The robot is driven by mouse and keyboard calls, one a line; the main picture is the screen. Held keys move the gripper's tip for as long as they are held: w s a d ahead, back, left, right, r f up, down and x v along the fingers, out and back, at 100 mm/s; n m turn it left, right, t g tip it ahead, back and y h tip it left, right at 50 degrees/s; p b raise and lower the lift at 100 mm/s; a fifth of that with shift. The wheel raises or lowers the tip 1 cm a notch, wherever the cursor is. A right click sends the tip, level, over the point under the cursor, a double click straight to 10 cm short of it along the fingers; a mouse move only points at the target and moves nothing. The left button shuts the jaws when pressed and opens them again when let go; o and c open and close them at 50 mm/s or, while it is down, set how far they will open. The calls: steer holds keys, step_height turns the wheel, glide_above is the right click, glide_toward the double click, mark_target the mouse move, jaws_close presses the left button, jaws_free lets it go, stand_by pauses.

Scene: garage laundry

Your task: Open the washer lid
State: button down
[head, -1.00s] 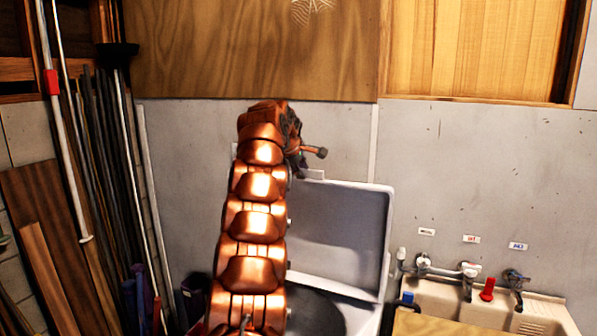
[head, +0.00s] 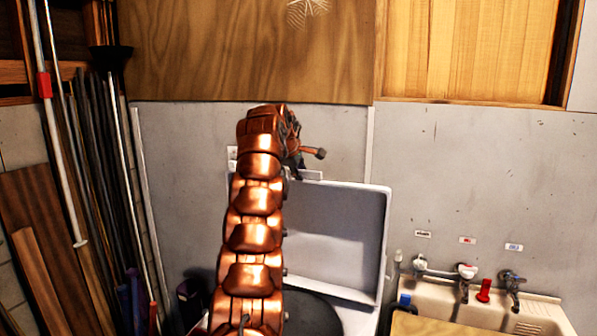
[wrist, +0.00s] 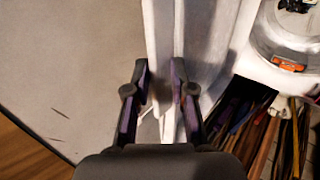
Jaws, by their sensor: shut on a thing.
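The washer lid (head: 335,235) stands raised, nearly upright, in front of the grey wall in the head view. Below it the dark washer opening (head: 322,312) shows, partly hidden by my arm. My gripper (head: 308,168) is at the lid's top edge, mostly hidden behind my copper-coloured arm in the head view. In the wrist view my gripper (wrist: 160,82) has its two dark fingers on either side of the white lid edge (wrist: 160,35), shut on it.
A sink (head: 530,318) with taps and a red item (head: 484,290) stands right of the washer, a wooden board (head: 435,325) at its front. Poles and planks (head: 95,170) lean at the left. The grey wall (head: 480,175) is close behind the lid.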

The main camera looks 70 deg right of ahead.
steer(key=c, duration=1.2)
jaws_free()
steer(key=shift+d+f, duration=0.15)
steer(key=shift+f, duration=0.25)
steer(key=shift+c, duration=0.2)
steer(key=shift+r, duration=0.2)
steer(key=v, duration=1.2)
steer(key=shift+w, duration=0.15)
steer(key=shift+f, duration=0.1)
